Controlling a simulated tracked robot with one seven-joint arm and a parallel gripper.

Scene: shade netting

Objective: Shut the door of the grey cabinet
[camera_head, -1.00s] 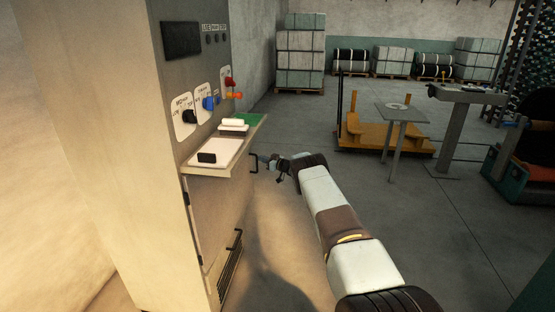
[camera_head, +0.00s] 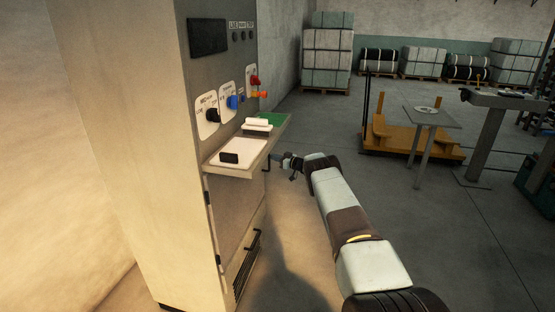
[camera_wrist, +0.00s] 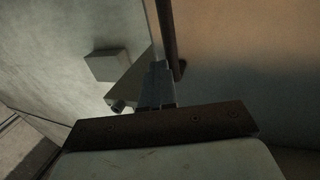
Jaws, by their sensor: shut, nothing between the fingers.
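The grey cabinet (camera_head: 222,75) stands at the left in the head view. Its door (camera_head: 232,210) is below the fold-out shelf, with hinges on the left edge. The door looks nearly flush with the front; whether it is fully shut I cannot tell. Its dark handle (camera_head: 268,164) shows just below the shelf, partly hidden. My gripper (camera_head: 277,157) is shut and empty, at the handle side of the door. In the wrist view, my closed fingers (camera_wrist: 158,84) are beside a dark bar (camera_wrist: 164,35), likely the handle; contact is unclear.
The shelf (camera_head: 220,167) juts out above the door and holds a white block (camera_head: 257,123) and a black item (camera_head: 229,158).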

